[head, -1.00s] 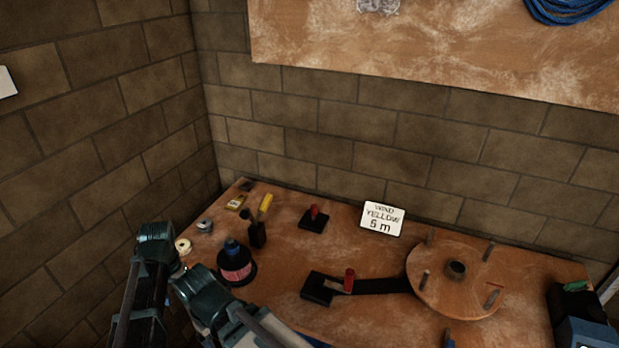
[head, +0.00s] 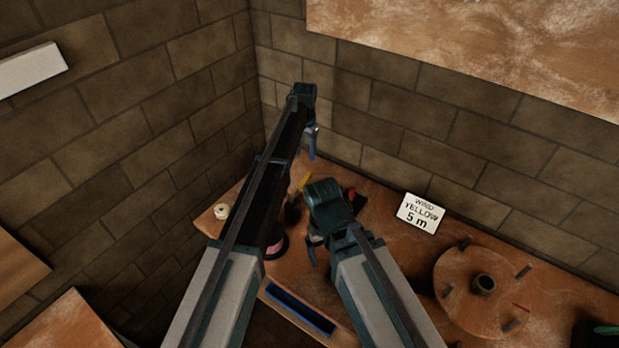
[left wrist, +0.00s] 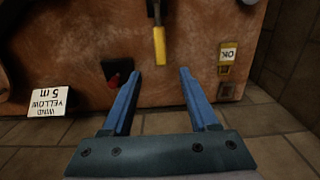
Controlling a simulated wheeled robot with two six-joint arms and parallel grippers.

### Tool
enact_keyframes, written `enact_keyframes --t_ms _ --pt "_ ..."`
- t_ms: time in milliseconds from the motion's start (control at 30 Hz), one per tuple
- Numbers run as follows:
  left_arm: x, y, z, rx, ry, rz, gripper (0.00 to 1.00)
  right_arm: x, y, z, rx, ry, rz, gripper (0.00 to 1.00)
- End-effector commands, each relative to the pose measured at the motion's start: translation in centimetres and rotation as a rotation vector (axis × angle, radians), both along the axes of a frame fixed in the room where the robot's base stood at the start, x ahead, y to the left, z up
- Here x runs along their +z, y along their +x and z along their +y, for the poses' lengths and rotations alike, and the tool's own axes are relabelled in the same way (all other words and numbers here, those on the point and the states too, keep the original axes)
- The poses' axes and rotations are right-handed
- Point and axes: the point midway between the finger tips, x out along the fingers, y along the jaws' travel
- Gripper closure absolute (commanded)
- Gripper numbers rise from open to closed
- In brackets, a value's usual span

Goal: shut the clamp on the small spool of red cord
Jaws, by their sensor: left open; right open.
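A black block with a small red piece (left wrist: 114,80) lies on the bench in the left wrist view. In the head view its red piece (head: 351,193) shows just beside my right arm, and the block is mostly covered. I cannot tell whether this red piece is a clamp handle or a spool, and no red cord is clearly visible. My left gripper (left wrist: 160,75) is open and empty, pointing at the bench's back edge. In the head view its blue fingers (head: 311,142) are near the wall corner. My right gripper (head: 316,248) is lower, partly hidden by its own arm.
A yellow-handled tool (left wrist: 159,45) lies beyond my left fingertips. An OK tag (left wrist: 228,54) is to its right. A cream roll (head: 221,211), a sign reading "WIND YELLOW 5 m" (head: 421,213) and a large wooden disc with pegs (head: 456,306) are on the bench. Brick walls close the corner.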

Motion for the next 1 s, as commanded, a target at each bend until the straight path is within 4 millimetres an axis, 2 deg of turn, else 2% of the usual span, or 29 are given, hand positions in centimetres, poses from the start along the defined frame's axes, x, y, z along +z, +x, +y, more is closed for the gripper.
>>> enact_keyframes --t_ms 1000 --pt "-12.9 0.0 0.0 0.0 0.0 0.0 0.4 -12.9 0.1 0.0 0.013 -0.002 0.0 0.1"
